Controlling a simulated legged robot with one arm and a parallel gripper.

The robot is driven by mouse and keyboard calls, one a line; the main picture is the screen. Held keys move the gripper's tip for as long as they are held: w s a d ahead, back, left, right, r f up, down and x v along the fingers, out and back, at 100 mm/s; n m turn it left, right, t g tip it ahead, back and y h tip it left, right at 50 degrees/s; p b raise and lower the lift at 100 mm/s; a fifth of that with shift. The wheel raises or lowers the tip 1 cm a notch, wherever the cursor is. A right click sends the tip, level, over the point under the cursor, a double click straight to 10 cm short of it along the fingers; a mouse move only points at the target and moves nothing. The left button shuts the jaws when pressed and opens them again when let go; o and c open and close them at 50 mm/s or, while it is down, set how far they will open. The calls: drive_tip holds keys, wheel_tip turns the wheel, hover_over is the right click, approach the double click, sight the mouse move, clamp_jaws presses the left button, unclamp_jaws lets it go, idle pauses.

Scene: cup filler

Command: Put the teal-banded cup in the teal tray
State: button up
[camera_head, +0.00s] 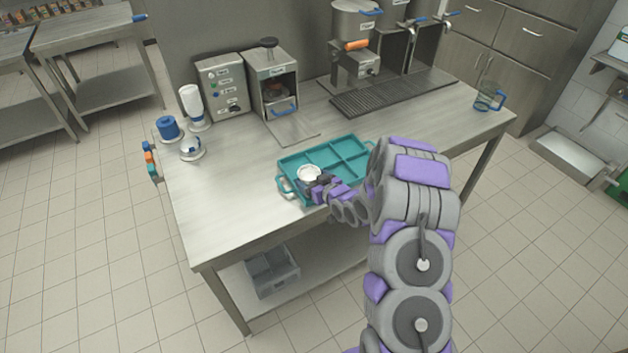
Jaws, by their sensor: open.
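My gripper (316,185) is open right at the cup's front side, over the tray's front-left part. The gripper and wrist hide the cup's lower front and part of the tray's front edge.
A grey control box (223,86) and a dispenser (272,80) stand behind the tray. A drip grate (390,95) lies at the back right, and a clear jug (489,97) stands at the right end. Blue and white containers (168,128) stand at the left. The table's front left is clear.

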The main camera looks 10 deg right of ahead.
drive_tip(key=shift+s+a+f, duration=0.15)
drive_tip(key=shift+s+f, duration=0.3)
drive_tip(key=shift+f, duration=0.1)
drive_tip(key=r+p+v, duration=0.1)
drive_tip(key=p+v, duration=0.3)
drive_tip(key=v, duration=1.3)
drive_tip(key=shift+w+d, duration=0.25)
drive_tip(key=shift+d, duration=0.05)
drive_tip(key=shift+w, duration=0.1)
drive_tip(key=s+d+r+m+g+h, duration=0.2)
drive_tip(key=s+d+r+g+h, duration=0.3)
drive_tip(key=s+r+g+h, duration=0.45)
drive_tip(key=s+a+r+g+y, duration=0.1)
drive_tip(key=s+a+r, duration=0.3)
drive_tip(key=s, duration=0.5)
drive_tip(key=s+a+r+m+g+y, duration=0.1)
drive_tip(key=s+a+r+g+y, duration=0.1)
drive_tip(key=s, duration=0.7)
drive_tip(key=s+a+r+m+g+y, duration=0.1)
drive_tip(key=s+a+r+g, duration=0.1)
drive_tip(key=s+a+r, duration=0.3)
drive_tip(key=s+r, duration=0.1)
drive_tip(key=s, duration=0.3)
drive_tip(key=shift+a+r, duration=0.3)
drive_tip(key=shift+r, duration=0.05)
